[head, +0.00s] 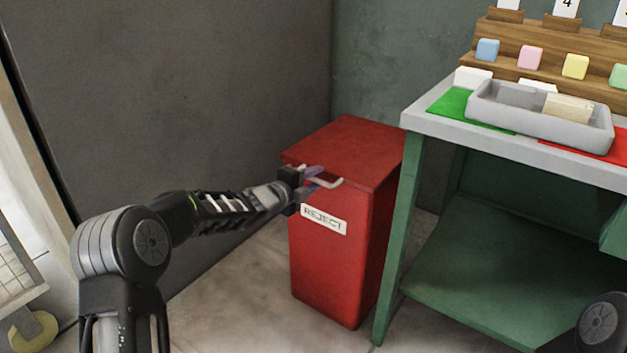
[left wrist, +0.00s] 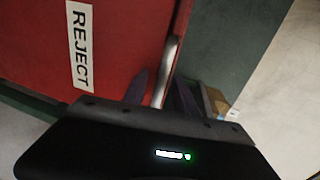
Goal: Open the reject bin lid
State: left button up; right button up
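The red reject bin (head: 335,255) stands on the floor with its lid (head: 350,150) down. A pale handle (head: 333,184) sticks out from the lid's front edge. My left gripper (head: 318,177) is at this handle, coming from the front left. In the left wrist view, the handle (left wrist: 167,75) passes between the two dark fingers (left wrist: 160,93), which stand apart with some gap beside it. The REJECT label (left wrist: 80,45) shows on the bin's front. My right gripper is out of view.
A green table (head: 390,240) stands close to the bin's right side. It carries a grey tray (head: 490,112) with a pale block (head: 568,107) and a wooden rack (head: 545,45) with coloured blocks. A dark wall (head: 180,90) is behind the bin; the space above the lid is clear.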

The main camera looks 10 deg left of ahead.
pick_arm(q)
jog(key=shift+c, duration=0.2)
grip_shut()
dwell(1.1)
